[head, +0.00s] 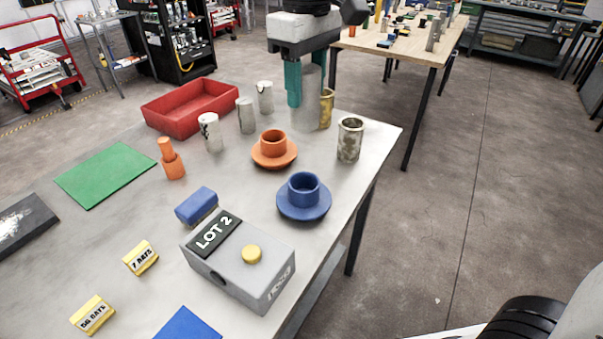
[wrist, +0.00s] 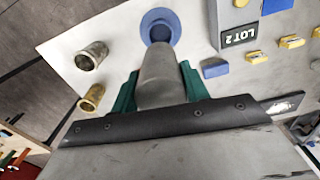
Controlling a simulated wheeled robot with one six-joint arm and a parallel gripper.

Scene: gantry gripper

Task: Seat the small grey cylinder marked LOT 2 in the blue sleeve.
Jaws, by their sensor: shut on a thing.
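My gripper (head: 313,92), with green fingers, is shut on a plain grey cylinder (head: 306,112) near the table's far right edge. The cylinder also shows between the fingers in the wrist view (wrist: 157,76); I see no mark on it. The blue sleeve (head: 304,187) stands upright on a round blue flange nearer the front, apart from the cylinder. It shows beyond the cylinder's end in the wrist view (wrist: 160,27). The words LOT 2 stand on a black plate (head: 215,236) on a grey box (head: 262,285). I cannot tell whether the cylinder clears the table.
An orange sleeve (head: 274,149) stands behind the blue one. A worn metal cylinder (head: 350,140) and a brass one (head: 327,107) stand near the right edge. Several grey cylinders (head: 246,116) stand left of my gripper, beside a red tray (head: 190,109). A blue block (head: 196,205) lies behind the box.

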